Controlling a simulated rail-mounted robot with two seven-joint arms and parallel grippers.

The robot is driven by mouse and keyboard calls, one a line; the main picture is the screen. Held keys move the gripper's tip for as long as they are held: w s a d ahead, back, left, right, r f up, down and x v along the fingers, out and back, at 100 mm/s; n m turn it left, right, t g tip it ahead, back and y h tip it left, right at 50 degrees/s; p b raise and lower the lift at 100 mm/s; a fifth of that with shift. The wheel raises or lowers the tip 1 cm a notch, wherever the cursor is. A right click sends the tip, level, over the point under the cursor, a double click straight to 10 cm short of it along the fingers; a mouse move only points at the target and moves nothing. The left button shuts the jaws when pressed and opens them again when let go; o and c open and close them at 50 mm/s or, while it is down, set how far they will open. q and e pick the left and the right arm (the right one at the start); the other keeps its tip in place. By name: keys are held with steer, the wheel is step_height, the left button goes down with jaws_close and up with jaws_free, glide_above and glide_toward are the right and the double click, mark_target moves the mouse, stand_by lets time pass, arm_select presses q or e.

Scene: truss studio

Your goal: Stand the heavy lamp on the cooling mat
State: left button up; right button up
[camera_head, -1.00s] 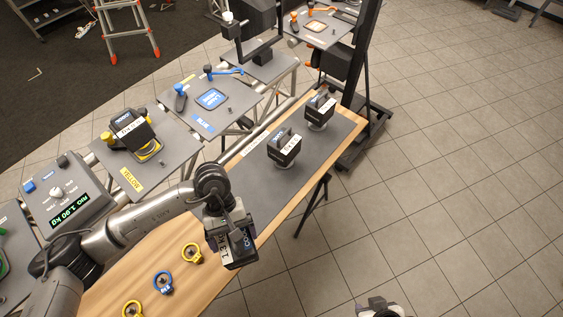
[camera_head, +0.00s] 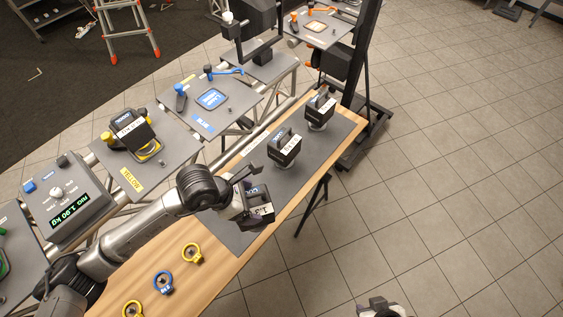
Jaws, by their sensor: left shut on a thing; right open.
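My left gripper (camera_head: 240,204) is shut on a black box-shaped lamp (camera_head: 262,213) with a white label. It holds this lamp over the near part of the dark grey mat (camera_head: 312,151) on the wooden table. I cannot tell whether the lamp's base touches the mat; the arm and gripper hide part of it. Two similar black lamps with handles stand upright on the mat, one in the middle (camera_head: 286,152) and one at the far end (camera_head: 320,110). My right gripper (camera_head: 380,309) is at the bottom edge, mostly cut off, away from the table.
Yellow (camera_head: 192,252) and blue (camera_head: 163,283) rings lie on the bare wood near the front. Behind stand a scale with a display (camera_head: 69,207), a yellow station (camera_head: 130,140) holding a black lamp, and a blue station (camera_head: 210,103). A black stand (camera_head: 364,60) rises beyond the mat.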

arm_select(q)
steer(key=shift+w+d+r+n+t, duration=0.1)
steer(key=shift+w+r+n+t, duration=0.25)
steer(key=shift+n, duration=0.45)
steer(key=shift+f, duration=0.1)
steer(key=w+a+f, duration=0.8)
steer(key=f, duration=0.2)
steer(key=shift+a+f, duration=0.15)
steer(key=shift+f, duration=0.25)
steer(key=shift+f, duration=0.15)
steer(key=o, duration=1.5)
steer(key=shift+a+f, duration=0.1)
